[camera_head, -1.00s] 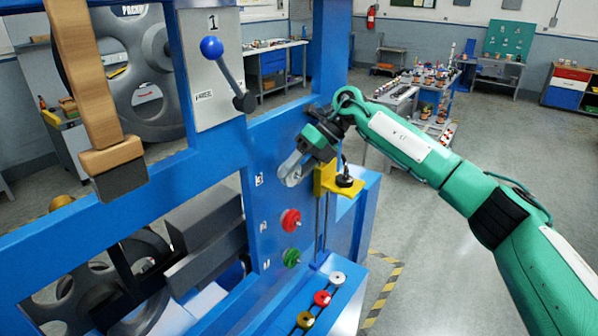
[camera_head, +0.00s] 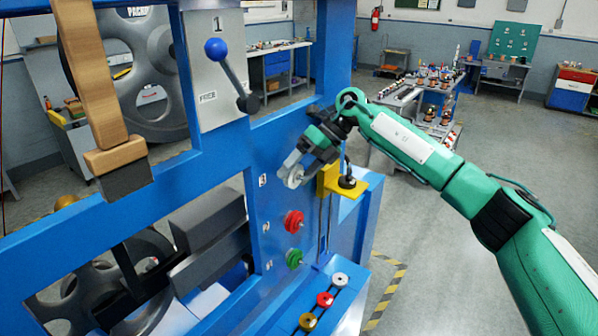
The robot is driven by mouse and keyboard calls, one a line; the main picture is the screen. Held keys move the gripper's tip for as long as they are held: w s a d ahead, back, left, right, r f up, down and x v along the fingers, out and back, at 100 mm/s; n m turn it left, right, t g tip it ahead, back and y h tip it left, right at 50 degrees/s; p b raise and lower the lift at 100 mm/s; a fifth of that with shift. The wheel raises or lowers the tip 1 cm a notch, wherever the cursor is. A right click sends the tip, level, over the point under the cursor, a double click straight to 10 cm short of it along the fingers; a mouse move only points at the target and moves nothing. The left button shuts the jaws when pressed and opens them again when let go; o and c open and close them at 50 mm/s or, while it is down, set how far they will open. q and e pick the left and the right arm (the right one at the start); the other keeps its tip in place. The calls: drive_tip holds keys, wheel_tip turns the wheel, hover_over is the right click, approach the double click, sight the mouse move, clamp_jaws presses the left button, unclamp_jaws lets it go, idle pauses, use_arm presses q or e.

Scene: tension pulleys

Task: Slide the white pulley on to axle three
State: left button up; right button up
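The white pulley (camera_head: 294,178) is a small pale disc at the tips of my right gripper (camera_head: 297,170). The fingers seem closed on it; they are small and partly cover it. The disc is in front of the blue panel beside the label 3, in line with the red and green pulleys below. Axle three is hidden behind the pulley and fingers, and I cannot tell how far the pulley is on it. A red pulley (camera_head: 293,222) is at label 2 and a green pulley (camera_head: 294,258) at the lowest label. My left gripper is out of view.
A yellow bracket (camera_head: 345,184) with a black knob is close right of my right gripper. A blue-knobbed lever (camera_head: 232,72) is above left. A blue ledge (camera_head: 345,306) holds white, red and gold pulleys. Blue frame bars and large grey wheels fill the left.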

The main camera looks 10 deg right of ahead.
drive_tip(key=shift+o, duration=1.2)
drive_tip(key=shift+w+d+r+p, duration=0.1)
drive_tip(key=shift+w+r+p, duration=0.15)
drive_tip(key=shift+r, duration=0.3)
drive_tip(key=shift+w+d+r+p, duration=0.3)
drive_tip(key=shift+w+r+p, duration=0.25)
drive_tip(key=shift+r, duration=0.1)
wheel_tip(320, 180, up, 5)
drive_tip(key=w+d+p, duration=0.2)
drive_tip(key=d+p, duration=0.1)
drive_tip(key=shift+w+f, duration=0.15)
drive_tip(key=shift+w, duration=0.05)
drive_tip(key=shift+d, duration=0.1)
